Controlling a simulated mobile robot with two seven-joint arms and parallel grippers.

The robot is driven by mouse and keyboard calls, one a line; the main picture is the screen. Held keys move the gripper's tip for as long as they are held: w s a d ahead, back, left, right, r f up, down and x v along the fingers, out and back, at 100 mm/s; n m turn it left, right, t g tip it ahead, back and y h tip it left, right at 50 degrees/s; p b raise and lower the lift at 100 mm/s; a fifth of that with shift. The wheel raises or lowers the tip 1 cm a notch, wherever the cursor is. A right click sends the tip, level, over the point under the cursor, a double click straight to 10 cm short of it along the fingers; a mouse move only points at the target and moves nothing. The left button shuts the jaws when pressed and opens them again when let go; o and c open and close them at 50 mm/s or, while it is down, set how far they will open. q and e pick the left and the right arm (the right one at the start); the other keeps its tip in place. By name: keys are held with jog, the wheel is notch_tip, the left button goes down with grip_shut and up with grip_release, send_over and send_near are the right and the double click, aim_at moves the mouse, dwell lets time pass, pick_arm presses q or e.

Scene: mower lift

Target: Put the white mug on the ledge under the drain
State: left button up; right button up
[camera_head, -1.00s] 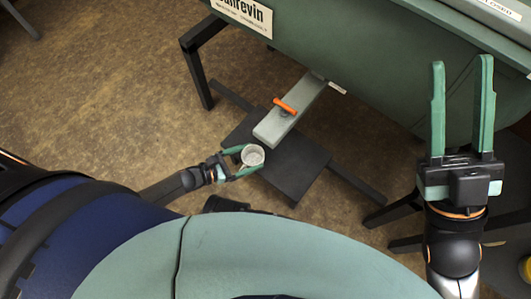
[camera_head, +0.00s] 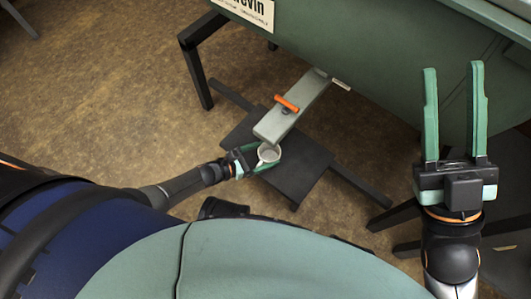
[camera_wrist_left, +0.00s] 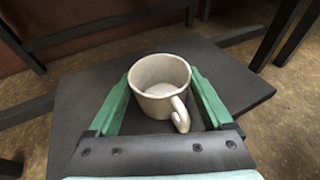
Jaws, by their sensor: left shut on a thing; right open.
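The white mug (camera_head: 268,156) is upright between the green fingers of my left gripper (camera_head: 262,158), which is shut on it. In the left wrist view the mug (camera_wrist_left: 160,84) is empty, with its handle toward the gripper's palm; the left gripper's fingers (camera_wrist_left: 160,95) flank it. The dark ledge (camera_head: 300,183) lies below the mug; it also shows in the left wrist view (camera_wrist_left: 240,88). I cannot tell whether the mug touches it. The grey drain chute (camera_head: 295,108) with an orange handle (camera_head: 287,104) ends just above and beside the mug. My right gripper (camera_head: 453,75) is open and empty.
The large green machine body (camera_head: 380,65) fills the upper right, with a white label (camera_head: 245,10). Dark legs (camera_head: 196,75) and a bar (camera_head: 360,187) stand around the ledge. The brown floor (camera_head: 110,100) at left is clear.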

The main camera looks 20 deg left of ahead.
pick_arm(q)
jog(key=o, duration=1.3)
jog(key=shift+s+a+r, duration=0.15)
jog(key=shift+r, duration=0.05)
jog(key=p+v, duration=0.4)
jog(key=v, duration=0.7)
jog(key=shift+s+a, duration=0.2)
